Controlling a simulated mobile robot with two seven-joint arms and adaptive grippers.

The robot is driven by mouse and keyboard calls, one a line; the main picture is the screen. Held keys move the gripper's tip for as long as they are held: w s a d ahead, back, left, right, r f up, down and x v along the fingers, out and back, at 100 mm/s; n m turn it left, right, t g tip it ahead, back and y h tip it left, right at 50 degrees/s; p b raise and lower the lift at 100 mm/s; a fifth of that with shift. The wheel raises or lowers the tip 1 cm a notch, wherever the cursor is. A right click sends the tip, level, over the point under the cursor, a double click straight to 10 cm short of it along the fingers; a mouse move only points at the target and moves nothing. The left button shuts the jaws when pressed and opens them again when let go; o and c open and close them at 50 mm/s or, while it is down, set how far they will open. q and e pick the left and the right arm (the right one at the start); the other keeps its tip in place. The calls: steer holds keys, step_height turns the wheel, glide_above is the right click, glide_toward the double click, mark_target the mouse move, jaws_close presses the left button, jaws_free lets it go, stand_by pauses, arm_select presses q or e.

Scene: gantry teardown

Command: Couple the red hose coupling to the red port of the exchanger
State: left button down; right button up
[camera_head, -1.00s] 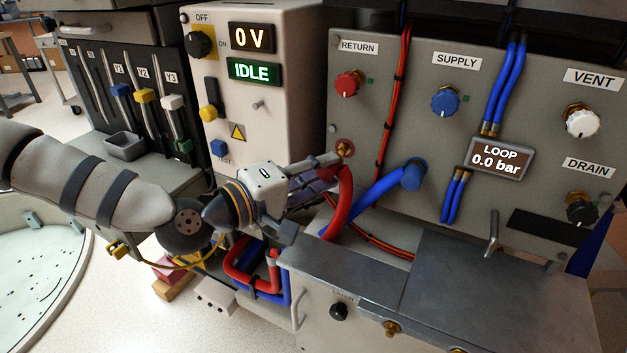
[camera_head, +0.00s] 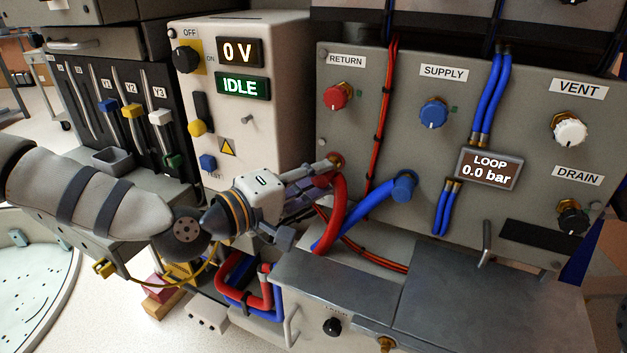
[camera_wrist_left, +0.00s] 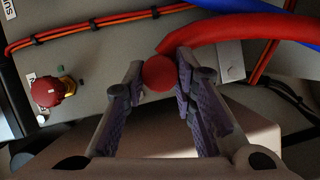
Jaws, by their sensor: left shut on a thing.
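The exchanger's grey panel (camera_head: 395,110) stands at the back right. Its red port (camera_head: 336,159), with brass showing, sits below the red RETURN knob (camera_head: 337,95). My left gripper (camera_head: 329,172) is at this port with its fingers toward the panel. It is shut on the red hose coupling, whose round red end (camera_wrist_left: 159,73) shows between the fingertips in the left wrist view. The red hose (camera_head: 339,212) bends down from there. The fingers partly hide the coupling and port, so I cannot tell whether the coupling is seated. My right gripper is not in view.
A blue hose (camera_head: 370,208) runs to a blue coupling (camera_head: 403,186) on the panel, close right of the red hose. Red-orange cables (camera_head: 380,110) run down the panel. A white power cabinet (camera_head: 277,90) stands left of the panel. A metal-topped box (camera_head: 335,285) is in front.

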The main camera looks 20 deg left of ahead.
arm_select(q)
steer(key=shift+w, duration=0.5)
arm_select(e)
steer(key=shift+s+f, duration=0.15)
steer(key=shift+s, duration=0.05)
arm_select(q)
steer(key=shift+w+d+b, duration=0.1)
steer(key=shift+w+b, duration=0.2)
steer(key=shift+w, duration=0.25)
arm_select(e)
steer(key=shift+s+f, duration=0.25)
arm_select(q)
steer(key=c, duration=1.2)
jaws_free()
steer(key=shift+w, duration=0.1)
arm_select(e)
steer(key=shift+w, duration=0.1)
